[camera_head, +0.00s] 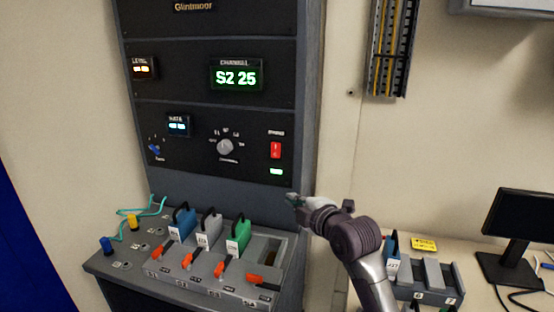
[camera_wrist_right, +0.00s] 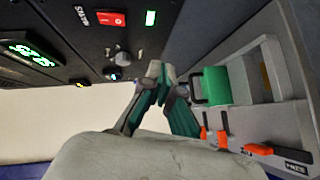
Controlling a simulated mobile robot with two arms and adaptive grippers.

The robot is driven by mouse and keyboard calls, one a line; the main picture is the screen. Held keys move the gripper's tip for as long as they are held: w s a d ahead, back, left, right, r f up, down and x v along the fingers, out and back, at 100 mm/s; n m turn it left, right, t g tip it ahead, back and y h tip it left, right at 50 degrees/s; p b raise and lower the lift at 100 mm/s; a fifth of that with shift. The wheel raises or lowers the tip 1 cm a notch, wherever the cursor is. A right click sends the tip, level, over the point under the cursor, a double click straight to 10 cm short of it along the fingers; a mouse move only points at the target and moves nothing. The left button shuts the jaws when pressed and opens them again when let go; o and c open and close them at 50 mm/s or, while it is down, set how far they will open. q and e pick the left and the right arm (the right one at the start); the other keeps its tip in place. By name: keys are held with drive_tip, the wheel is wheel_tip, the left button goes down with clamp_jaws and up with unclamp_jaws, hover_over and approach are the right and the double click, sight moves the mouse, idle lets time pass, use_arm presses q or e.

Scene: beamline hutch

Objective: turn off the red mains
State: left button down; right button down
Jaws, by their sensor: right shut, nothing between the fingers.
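The red mains switch (camera_head: 275,150) is a small red rocker on the lower right of the black rack panel. A green light (camera_head: 277,171) glows just below it. In the wrist view the red switch (camera_wrist_right: 111,18) and the lit green light (camera_wrist_right: 150,18) show at the top. My right gripper (camera_head: 292,200) is below and slightly right of the switch, apart from it. In the wrist view its fingertips (camera_wrist_right: 158,75) are together with nothing between them. My left gripper is not in view.
A sloped console holds blue, grey and green handled modules (camera_head: 238,236) with orange levers (camera_head: 221,268) in front. A grey knob (camera_head: 225,147) sits left of the switch. A bench with a monitor (camera_head: 520,230) and a grey rack (camera_head: 430,292) is at right.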

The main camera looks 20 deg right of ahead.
wheel_tip(320, 180, up, 6)
drive_tip(key=n+t, duration=0.1)
drive_tip(key=n, duration=0.1)
drive_tip(key=shift+w+r, duration=0.15)
drive_tip(key=shift+w, duration=0.05)
drive_tip(key=shift+d, duration=0.1)
drive_tip(key=p, duration=0.3)
approach(272, 154)
drive_tip(key=w+a, duration=0.2)
drive_tip(key=a, duration=0.1)
drive_tip(key=w, duration=0.1)
drive_tip(key=w+d, duration=0.1)
drive_tip(key=w+d+f+p, duration=0.1)
drive_tip(key=w, duration=0.1)
drive_tip(key=shift+d, duration=0.1)
